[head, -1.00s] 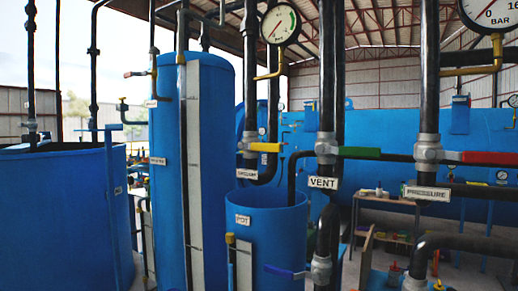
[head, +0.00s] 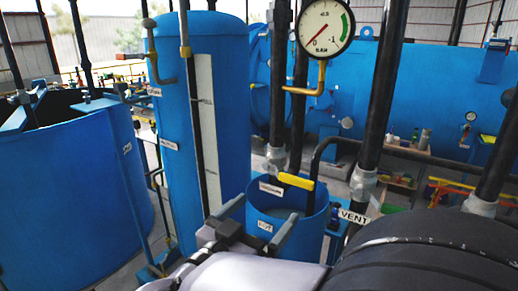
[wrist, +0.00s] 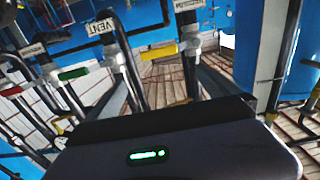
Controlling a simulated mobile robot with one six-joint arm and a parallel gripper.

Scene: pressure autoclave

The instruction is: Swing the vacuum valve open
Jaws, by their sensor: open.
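The vacuum valve's yellow lever (head: 296,181) sticks out to the right from its grey valve body (head: 275,160) on a black vertical pipe. The white vacuum label (head: 271,188) is just below left. In the wrist view the yellow lever (wrist: 158,51) lies crosswise ahead, pointing left from the valve body. My gripper (head: 262,216) is open and empty, its two grey fingers apart, below and nearer than the lever. In the wrist view my gripper (wrist: 165,78) has its fingers either side of the lever's line, with no visible contact.
The pot (head: 258,235) and a tall blue cylinder (head: 178,115) stand close by. The vent pipe (head: 381,105) rises to the right of the lever. In the wrist view green (wrist: 73,73) and red (wrist: 12,90) levers sit to the left. A pressure gauge (head: 325,27) hangs above.

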